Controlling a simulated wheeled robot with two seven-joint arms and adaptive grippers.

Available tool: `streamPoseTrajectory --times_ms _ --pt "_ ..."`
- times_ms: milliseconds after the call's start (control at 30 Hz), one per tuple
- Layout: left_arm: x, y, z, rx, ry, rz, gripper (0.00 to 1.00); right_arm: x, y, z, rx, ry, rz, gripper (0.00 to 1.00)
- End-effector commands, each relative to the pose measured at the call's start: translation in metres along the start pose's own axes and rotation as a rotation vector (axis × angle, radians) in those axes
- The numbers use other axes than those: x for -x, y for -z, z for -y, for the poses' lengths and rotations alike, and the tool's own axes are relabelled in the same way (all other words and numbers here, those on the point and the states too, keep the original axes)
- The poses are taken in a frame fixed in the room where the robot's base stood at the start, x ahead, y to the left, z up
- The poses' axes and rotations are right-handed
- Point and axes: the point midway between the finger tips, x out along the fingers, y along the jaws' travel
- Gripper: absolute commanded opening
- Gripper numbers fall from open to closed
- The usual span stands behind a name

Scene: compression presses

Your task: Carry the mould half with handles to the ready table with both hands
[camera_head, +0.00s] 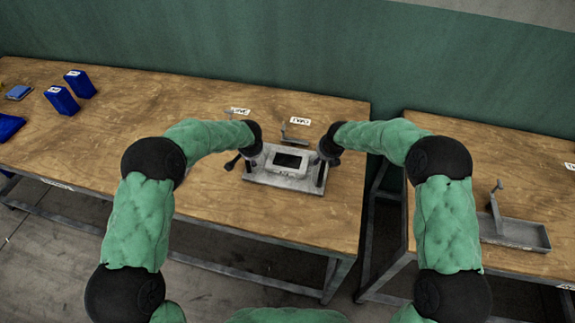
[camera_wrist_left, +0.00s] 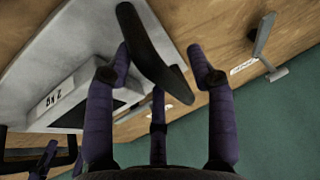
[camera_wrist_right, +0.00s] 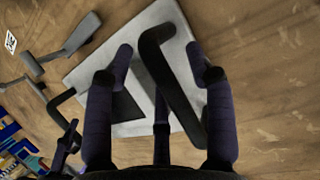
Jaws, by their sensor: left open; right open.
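The mould half (camera_head: 285,181) is a light grey plate with a raised block and a dark cavity, lying flat near the right end of the left-hand wooden table. It has dark bar handles at its two sides. My left gripper (camera_head: 250,161) is open at its left side; in the left wrist view a dark handle (camera_wrist_left: 143,45) passes between the spread fingers. My right gripper (camera_head: 325,157) is open at its right side; in the right wrist view the other handle (camera_wrist_right: 165,75) lies between the spread fingers. I cannot tell whether any finger touches a handle.
A second wooden table (camera_head: 450,170) stands to the right across a gap, holding a grey metal tray (camera_head: 520,233) with an upright lever. Behind the mould half are a small metal bracket (camera_head: 293,138) and label cards (camera_head: 300,121). Blue boxes (camera_head: 62,99) stand at far left.

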Motion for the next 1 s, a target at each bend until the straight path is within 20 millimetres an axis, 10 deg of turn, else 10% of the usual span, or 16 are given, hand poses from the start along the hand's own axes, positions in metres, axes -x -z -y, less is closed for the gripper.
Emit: streamPoseTrajectory --times_ms 67,267,1000 --pt "0.0 0.0 0.0 0.0 0.0 0.0 0.52 0.0 0.0 0.0 0.0 0.0 0.0 0.52" --pt "0.0 0.0 0.0 0.0 0.0 0.0 0.0 0.0 0.0 0.0 0.0 0.0 0.0 0.0" --pt "0.012 0.007 0.004 0.002 0.002 -0.006 0.0 0.012 -0.008 -0.003 -0.001 -0.003 0.007 0.0"
